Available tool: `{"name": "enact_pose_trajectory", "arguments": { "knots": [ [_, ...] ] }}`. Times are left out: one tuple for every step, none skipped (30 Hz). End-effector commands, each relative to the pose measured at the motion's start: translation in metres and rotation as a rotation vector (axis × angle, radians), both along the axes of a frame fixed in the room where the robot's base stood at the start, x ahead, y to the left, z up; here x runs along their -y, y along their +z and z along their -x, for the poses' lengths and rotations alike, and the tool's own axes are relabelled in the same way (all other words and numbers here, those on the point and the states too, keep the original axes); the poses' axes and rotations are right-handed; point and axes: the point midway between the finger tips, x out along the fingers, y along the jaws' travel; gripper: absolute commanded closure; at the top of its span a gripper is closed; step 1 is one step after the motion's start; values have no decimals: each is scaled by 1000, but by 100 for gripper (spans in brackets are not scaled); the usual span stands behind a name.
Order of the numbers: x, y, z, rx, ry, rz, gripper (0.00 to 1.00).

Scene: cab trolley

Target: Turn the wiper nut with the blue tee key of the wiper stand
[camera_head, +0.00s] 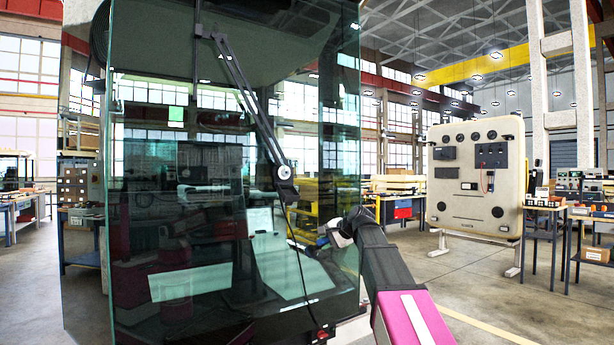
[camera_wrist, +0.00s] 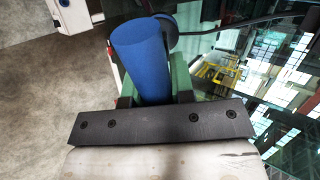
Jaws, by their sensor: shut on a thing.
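My gripper (camera_wrist: 155,88) is shut on a thick blue cylinder (camera_wrist: 142,52), its green pads on either side of it. A pale round cap (camera_head: 284,172), perhaps the wiper nut, sits at the lower end of the black wiper arm (camera_head: 244,92), up and left of my gripper. I cannot make out the wiper stand clearly.
The large cab windscreen (camera_head: 190,240) fills the left and middle of the head view. A dark cable (camera_head: 301,270) hangs from the wiper. A cream panel (camera_head: 476,178) stands at right. In the wrist view, a white box (camera_wrist: 78,15) is at top left, above bare floor.

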Motion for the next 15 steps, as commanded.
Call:
{"name": "enact_pose_trajectory", "arguments": {
  "knots": [
    [-10, 25, -5, 53, -44, -57, 100],
    [-15, 39, -8, 83, -73, -89, 100],
    [-22, 59, -12, 125, -107, -131, 100],
    [-27, 73, -15, 156, -131, -161, 100],
    [-31, 87, -18, 186, -153, -190, 100],
    [-36, 107, -21, 226, -179, -222, 100],
    [-40, 121, -23, 253, -196, -245, 100],
    [-44, 135, -24, 278, -210, -267, 100],
    [-47, 153, -26, 311, -227, -293, 100],
    [-50, 166, -27, 332, -237, -310, 100],
    [-53, 177, -27, 352, -245, -325, 100],
    [-56, 192, -27, 375, -253, -344, 100],
    [-57, 201, -27, 389, -257, -354, 100],
    [-59, 210, -27, 403, -261, -365, 100],
    [-60, 220, -27, 417, -265, -375, 100]
  ]
}}
